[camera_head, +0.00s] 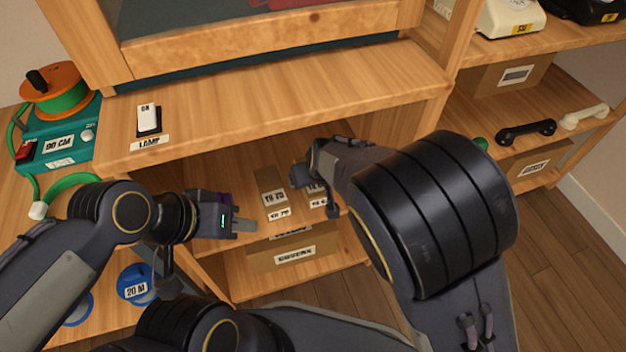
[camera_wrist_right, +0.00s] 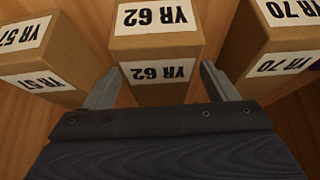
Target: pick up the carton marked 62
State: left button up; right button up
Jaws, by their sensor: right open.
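The carton marked YR 62 (camera_wrist_right: 157,45) is a brown box with white labels on two faces, at the top middle of the right wrist view. The labels read upside down there. My right gripper (camera_wrist_right: 157,80) is open, with one finger near each side of this carton; I cannot tell whether they touch it.
Cartons YR 57 (camera_wrist_right: 45,62) and YR 70 (camera_wrist_right: 275,45) stand close on either side of it. A wooden board (camera_head: 290,95) overhangs the opening. A labelled box (camera_head: 294,254) is below.

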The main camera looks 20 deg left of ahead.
jog(key=shift+f, duration=0.1)
jog(key=c, duration=1.1)
jog(key=shift+c, duration=0.6)
